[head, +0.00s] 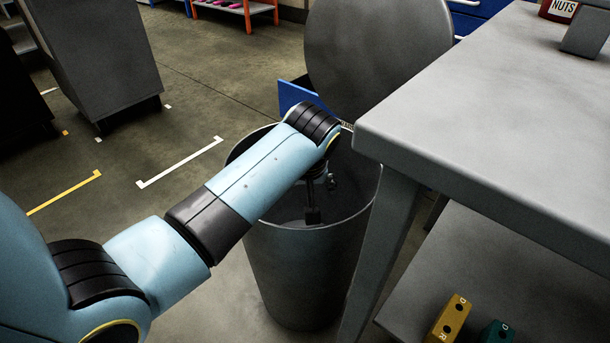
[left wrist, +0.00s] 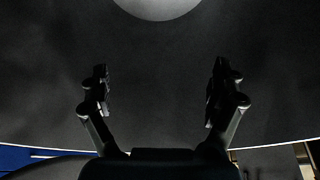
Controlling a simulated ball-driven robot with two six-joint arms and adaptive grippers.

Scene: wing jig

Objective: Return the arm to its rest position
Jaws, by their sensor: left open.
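My left arm reaches in from the left in the head view, over the rim of a grey round bin (head: 305,265). My left gripper (head: 318,205) hangs down inside the bin's open mouth, partly hidden by the arm's wrist. In the left wrist view the left gripper (left wrist: 160,95) has its two fingers wide apart with nothing between them. Beyond the fingers is the dark inside of the bin (left wrist: 160,60), with a lighter round patch at the top. My right gripper is not in view.
A grey table (head: 470,110) stands close on the right, its corner beside the bin. A raised round grey lid (head: 375,45) is behind the bin. Yellow (head: 448,320) and teal (head: 497,333) blocks lie below.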

